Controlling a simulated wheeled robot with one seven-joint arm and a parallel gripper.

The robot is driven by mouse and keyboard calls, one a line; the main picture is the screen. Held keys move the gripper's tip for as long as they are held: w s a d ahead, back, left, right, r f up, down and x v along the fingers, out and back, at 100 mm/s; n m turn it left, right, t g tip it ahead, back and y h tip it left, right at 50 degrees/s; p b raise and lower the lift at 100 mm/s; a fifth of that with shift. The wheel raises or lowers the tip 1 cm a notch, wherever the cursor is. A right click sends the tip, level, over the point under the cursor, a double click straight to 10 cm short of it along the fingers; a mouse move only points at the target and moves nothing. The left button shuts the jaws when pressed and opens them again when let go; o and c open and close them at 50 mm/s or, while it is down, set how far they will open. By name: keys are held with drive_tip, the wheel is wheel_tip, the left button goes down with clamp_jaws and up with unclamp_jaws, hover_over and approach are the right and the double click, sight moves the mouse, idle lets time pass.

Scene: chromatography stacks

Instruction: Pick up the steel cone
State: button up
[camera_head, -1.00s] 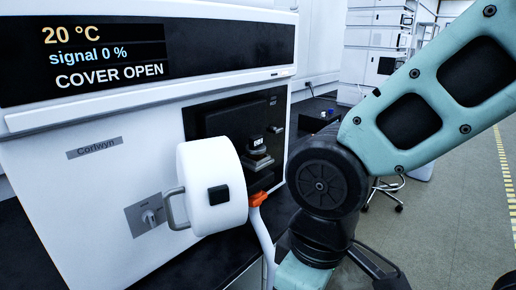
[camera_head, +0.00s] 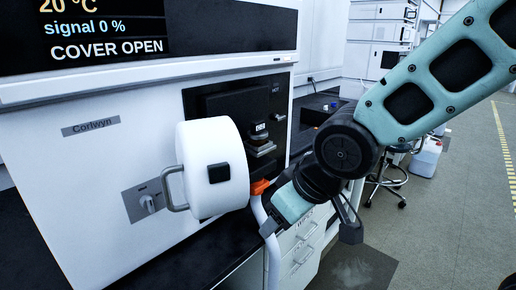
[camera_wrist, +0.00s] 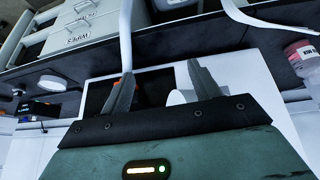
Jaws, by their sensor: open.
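I cannot make out a steel cone for certain in either view. A small grey metallic piece (camera_head: 260,147) sits in the dark recess of the white instrument, but its shape is too small to tell. My gripper (camera_wrist: 163,82) is open, with nothing visibly held between its two dark fingers. In the head view my gripper (camera_head: 288,208) is tilted downward at the instrument's front, to the right of the round white cover and close to the orange clip. The cover partly hides the recess.
The white instrument (camera_head: 95,165) reads "COVER OPEN". Its round white cover (camera_head: 212,165) with a handle projects forward. An orange clip (camera_head: 260,187) and white hose (camera_head: 268,250) lie near my gripper. Drawers (camera_head: 300,250) stand below the bench; a pink-labelled bottle (camera_wrist: 303,55) shows at right.

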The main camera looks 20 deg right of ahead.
drive_tip(key=w+d+r+t+y, duration=0.3)
drive_tip(key=w+d+t, duration=0.2)
drive_tip(key=w, duration=0.2)
drive_tip(key=w+d+r+t+y+b, duration=0.1)
drive_tip(key=w+d+r+t+y, duration=0.3)
drive_tip(key=w+d+t, duration=0.1)
drive_tip(key=shift+w+d+r+b, duration=0.3)
drive_tip(key=shift+w+d, duration=0.2)
drive_tip(key=shift+w, duration=0.65)
drive_tip(key=shift+p, duration=0.5)
drive_tip(key=p, duration=0.3)
drive_tip(key=shift+w, duration=0.15)
